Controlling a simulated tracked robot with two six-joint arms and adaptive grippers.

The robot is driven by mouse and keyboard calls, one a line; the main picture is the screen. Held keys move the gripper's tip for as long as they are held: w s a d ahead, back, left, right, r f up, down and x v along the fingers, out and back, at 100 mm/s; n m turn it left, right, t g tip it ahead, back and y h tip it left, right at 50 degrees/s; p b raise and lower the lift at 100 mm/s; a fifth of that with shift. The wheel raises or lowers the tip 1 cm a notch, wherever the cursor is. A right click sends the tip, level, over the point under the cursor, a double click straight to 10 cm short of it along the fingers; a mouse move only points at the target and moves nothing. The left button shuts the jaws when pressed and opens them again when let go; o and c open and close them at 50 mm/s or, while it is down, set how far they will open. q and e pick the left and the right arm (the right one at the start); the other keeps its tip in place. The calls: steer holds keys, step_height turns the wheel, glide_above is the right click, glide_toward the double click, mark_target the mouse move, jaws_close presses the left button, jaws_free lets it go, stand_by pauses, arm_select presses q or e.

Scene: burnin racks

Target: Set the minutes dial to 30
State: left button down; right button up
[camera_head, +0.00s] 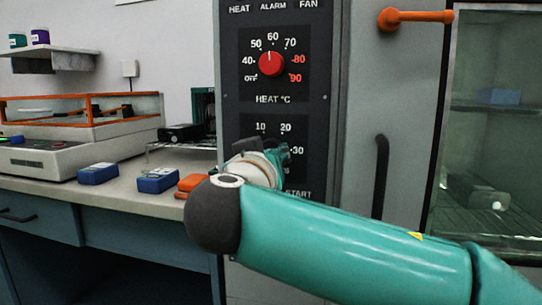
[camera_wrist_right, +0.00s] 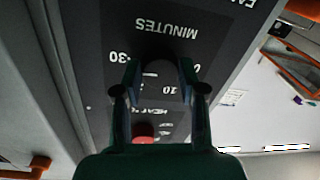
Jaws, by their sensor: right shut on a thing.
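The minutes dial sits on the black panel (camera_head: 249,130) below the heat dial. I cannot tell where the knob's pointer stands. My left gripper is not in view.
The red heat dial (camera_head: 271,63) is above, its pointer near 60. An orange handle (camera_head: 415,17) and a black door handle (camera_head: 380,175) are to the right. A bench (camera_head: 140,190) with blue boxes (camera_head: 157,181) and an orange-framed machine (camera_head: 75,145) stands left.

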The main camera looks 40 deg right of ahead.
steer(key=shift+w+a+f+m, duration=0.1)
steer(key=shift+f+m, duration=0.2)
steer(key=shift+m, duration=0.1)
steer(key=o, duration=1.1)
steer(key=shift+o, duration=0.2)
steer(key=shift+r, duration=0.15)
steer(key=v, duration=1.2)
